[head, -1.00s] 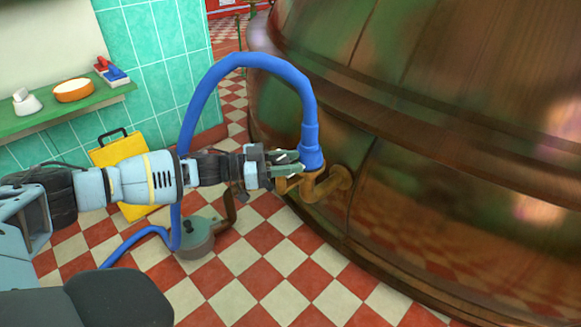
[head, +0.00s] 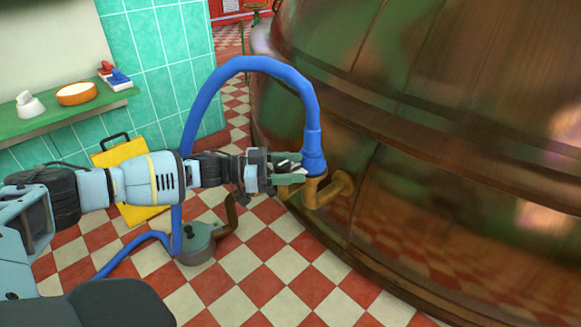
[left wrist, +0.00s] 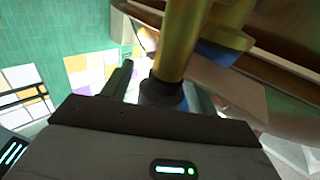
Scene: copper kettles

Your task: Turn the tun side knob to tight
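The big copper tun (head: 440,190) fills the right of the head view. A brass pipe fitting (head: 330,190) sticks out of its side, with the blue hose (head: 313,140) coming down onto it. My left gripper (head: 290,169) is at this fitting, beside the hose end, with its fingers apart. In the left wrist view a brass shaft (left wrist: 178,45) with a dark collar stands between the fingers of my left gripper (left wrist: 160,90). I cannot clearly make out the side knob or its setting; the fingers partly hide that spot. My right gripper is not in view.
The blue hose arches over my left forearm. A grey metal canister (head: 196,246) stands on the red and white tiled floor. A yellow case (head: 125,155) leans by the teal wall. A green shelf (head: 50,122) holds small items.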

